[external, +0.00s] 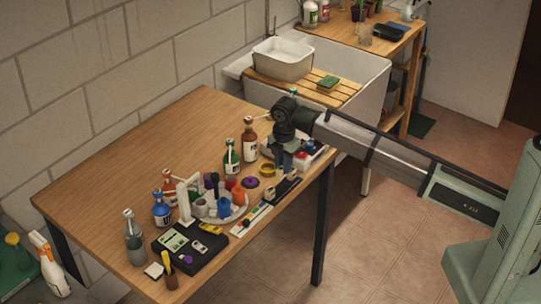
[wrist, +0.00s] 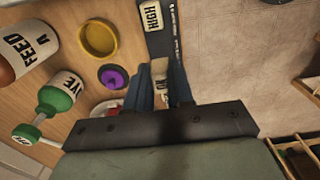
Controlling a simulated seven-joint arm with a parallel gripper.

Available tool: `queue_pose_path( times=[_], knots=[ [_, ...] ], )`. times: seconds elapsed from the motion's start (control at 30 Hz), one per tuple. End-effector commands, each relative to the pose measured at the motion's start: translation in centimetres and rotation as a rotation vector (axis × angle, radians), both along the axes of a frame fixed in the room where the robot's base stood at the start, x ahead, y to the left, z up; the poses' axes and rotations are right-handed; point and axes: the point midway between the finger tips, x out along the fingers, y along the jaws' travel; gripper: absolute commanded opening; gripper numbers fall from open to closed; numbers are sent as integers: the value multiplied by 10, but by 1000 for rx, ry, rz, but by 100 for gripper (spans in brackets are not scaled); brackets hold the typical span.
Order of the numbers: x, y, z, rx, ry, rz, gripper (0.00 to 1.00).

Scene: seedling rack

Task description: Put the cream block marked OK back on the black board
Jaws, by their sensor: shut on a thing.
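My gripper (wrist: 160,90) is shut on a cream block (wrist: 160,69) with dark lettering, seen between the two blue fingers in the wrist view; the fingers cover part of it and the letters are too small to read surely. The black board (wrist: 162,45) runs up from the fingers and carries another cream block marked HIGH (wrist: 152,15). In the external view my gripper (external: 283,170) is low over the black board (external: 284,190) at the table's right front edge. I cannot tell whether the held block touches the board.
A yellow dish (wrist: 99,39), a purple lid (wrist: 113,77), a FEED bottle (wrist: 30,42) and a green-capped bottle (wrist: 58,95) stand close left of my gripper. A white tray (external: 315,156) is behind it. The table's back left (external: 150,140) is clear.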

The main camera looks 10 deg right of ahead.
Motion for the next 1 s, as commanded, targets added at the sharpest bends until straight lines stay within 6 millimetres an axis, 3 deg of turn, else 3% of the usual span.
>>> queue_pose_path(
  times=[0.4,0.87,0.9,1.0],
  knots=[
    [0,0,-41,-1,1,0,0],
    [0,0,-47,0,0,1,0],
    [0,0,-47,1,-1,1,26],
    [0,0,-47,0,0,1,35]
  ],
)
